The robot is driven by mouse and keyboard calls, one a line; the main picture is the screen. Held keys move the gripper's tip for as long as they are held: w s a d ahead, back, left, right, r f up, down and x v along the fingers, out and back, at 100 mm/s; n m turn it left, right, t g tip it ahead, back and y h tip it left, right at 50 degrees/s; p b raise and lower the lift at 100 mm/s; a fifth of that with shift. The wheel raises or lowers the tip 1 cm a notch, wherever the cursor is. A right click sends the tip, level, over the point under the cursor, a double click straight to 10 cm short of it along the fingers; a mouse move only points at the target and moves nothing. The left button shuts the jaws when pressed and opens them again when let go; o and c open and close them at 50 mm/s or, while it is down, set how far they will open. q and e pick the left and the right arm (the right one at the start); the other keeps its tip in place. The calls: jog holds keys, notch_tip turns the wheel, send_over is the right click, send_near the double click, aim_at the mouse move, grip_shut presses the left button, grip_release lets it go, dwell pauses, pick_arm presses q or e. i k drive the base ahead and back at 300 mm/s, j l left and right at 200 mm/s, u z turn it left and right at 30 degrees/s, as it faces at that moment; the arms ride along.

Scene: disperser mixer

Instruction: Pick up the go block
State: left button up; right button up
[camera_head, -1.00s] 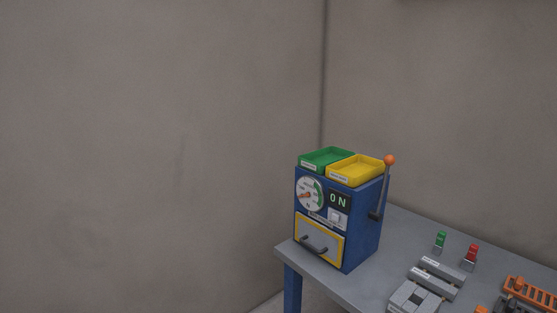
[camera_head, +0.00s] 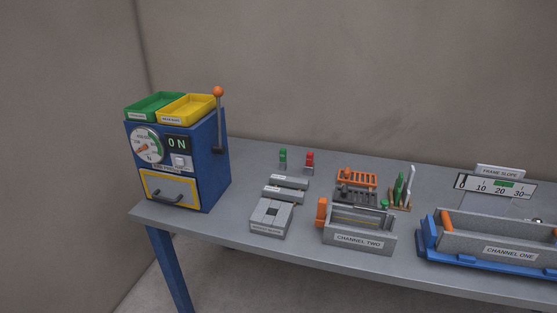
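A small upright block with a green top and grey lower part (camera_head: 283,158) stands on the table behind the grey bars. A similar block with a red top (camera_head: 309,162) stands just to its right, apart from it. No lettering is readable on either, so I cannot confirm by label which is the go block; the green one may be it. Neither of my grippers is in view, and nothing is touching these blocks.
A blue machine (camera_head: 211,165) with trays and an orange-knobbed lever stands at the table's left end. Grey bars (camera_head: 284,194), a grey block fixture (camera_head: 270,219), orange rack (camera_head: 356,179), channel two (camera_head: 358,240) and channel one (camera_head: 480,244) occupy the grey table (camera_head: 250,152).

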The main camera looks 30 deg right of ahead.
aim_at(283, 152)
jog(key=z, duration=0.3)
jog(key=i+l+z, duration=0.1)
jog(key=i+z, duration=0.15)
jog(key=z, duration=0.2)
jog(key=i+z, duration=0.2)
jog(key=z, duration=0.2)
jog(key=i+z, duration=0.25)
jog(key=z, duration=0.2)
